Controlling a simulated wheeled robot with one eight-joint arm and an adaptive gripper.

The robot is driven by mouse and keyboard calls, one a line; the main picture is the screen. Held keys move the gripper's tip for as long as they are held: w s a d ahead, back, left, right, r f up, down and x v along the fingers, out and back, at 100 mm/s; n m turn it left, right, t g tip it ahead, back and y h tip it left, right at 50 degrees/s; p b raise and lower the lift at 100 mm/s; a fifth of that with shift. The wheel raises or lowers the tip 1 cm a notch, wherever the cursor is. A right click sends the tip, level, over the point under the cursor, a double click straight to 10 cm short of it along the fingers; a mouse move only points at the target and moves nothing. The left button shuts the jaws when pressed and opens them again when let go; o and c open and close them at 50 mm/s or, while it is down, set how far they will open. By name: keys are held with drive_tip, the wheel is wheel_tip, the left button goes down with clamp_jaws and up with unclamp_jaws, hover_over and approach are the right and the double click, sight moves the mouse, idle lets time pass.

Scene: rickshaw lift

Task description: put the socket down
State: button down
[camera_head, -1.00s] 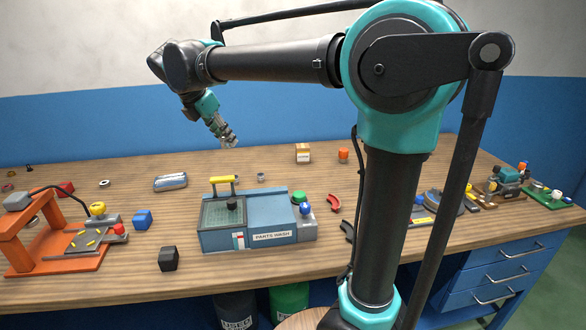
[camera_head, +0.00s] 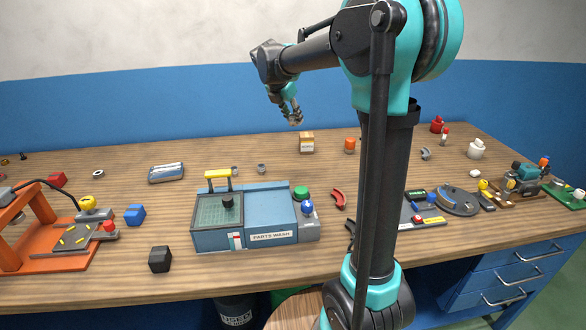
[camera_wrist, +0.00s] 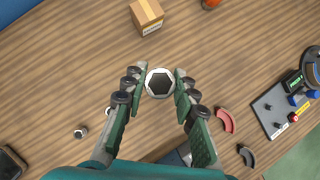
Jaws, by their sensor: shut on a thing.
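My gripper (camera_head: 296,118) is above the back part of the workbench (camera_head: 120,205), a little left of the cardboard box in the head view. In the wrist view my gripper (camera_wrist: 160,84) is shut on the socket (camera_wrist: 160,83), a pale metal ring with a dark hexagonal opening. The socket sits between the two fingertips, opening toward the camera, with bare wood around it. In the head view it is too small to tell apart from the fingertips.
A cardboard box (camera_head: 307,142) and an orange object (camera_head: 350,145) stand near my gripper. Two small grey pieces (camera_head: 261,167) (camera_head: 235,170) stand behind the blue parts washer (camera_head: 245,220). Red (camera_head: 339,198) and black curved pieces lie to its right. Wood between box and washer is clear.

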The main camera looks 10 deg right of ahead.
sight(296, 168)
wheel_tip(296, 168, down, 19)
drive_tip(key=shift+r, duration=0.15)
idle(0.4)
drive_tip(key=c, duration=1.2)
unclamp_jaws()
drive_tip(key=v, duration=1.2)
drive_tip(key=shift+s, duration=0.1)
